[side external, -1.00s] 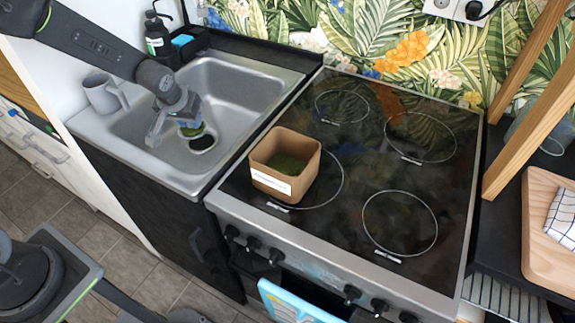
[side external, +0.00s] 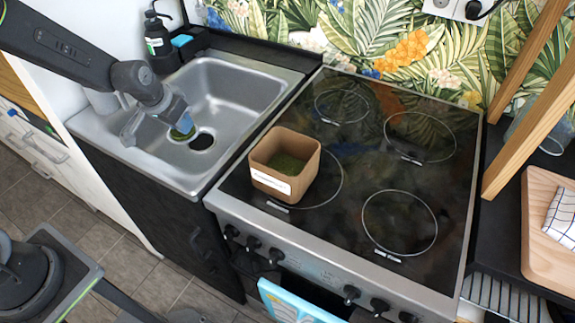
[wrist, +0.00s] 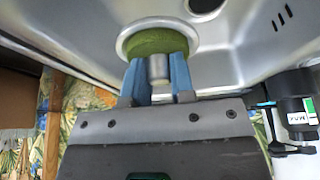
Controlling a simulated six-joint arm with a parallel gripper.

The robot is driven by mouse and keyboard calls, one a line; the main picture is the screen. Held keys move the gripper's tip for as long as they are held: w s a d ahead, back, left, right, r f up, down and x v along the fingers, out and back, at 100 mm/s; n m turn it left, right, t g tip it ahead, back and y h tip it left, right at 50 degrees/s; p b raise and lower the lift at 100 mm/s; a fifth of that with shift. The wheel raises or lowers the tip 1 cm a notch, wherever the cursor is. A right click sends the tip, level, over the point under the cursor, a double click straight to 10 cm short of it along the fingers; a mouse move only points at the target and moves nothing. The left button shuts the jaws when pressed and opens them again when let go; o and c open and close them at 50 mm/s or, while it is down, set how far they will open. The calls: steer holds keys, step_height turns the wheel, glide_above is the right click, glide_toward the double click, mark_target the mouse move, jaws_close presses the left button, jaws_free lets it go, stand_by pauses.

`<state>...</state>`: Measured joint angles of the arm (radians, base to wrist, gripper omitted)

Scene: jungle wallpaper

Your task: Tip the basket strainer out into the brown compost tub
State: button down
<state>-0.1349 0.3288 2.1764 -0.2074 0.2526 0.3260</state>
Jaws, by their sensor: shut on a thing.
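My gripper (side external: 176,112) is over the sink, up and to the left of the drain hole (side external: 202,141). In the wrist view, its blue fingers (wrist: 157,78) are shut on the metal post (wrist: 158,68) of the basket strainer. The strainer's pale metal rim (wrist: 120,42) surrounds a green mass (wrist: 158,40). In the side view, the strainer (side external: 185,128) shows only as a small greenish patch, mostly hidden by the gripper. The brown compost tub (side external: 271,182) stands upright on the hob to the right, with a white label and green matter inside.
The sink (side external: 240,85) has raised walls and a rim beside the hob (side external: 345,240). A soap bottle (side external: 157,35) and caddy stand behind the sink. The hob right of the tub is clear.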

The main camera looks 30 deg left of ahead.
steer(key=shift+r, duration=0.15)
steer(key=shift+r, duration=1.9)
steer(key=d+r, duration=0.5)
steer(key=d, duration=0.8)
steer(key=d+r, duration=0.5)
steer(key=d, duration=0.9)
steer(key=shift+w+d+r, duration=0.15)
steer(key=shift+w+d, duration=0.05)
steer(key=shift+w, duration=0.15)
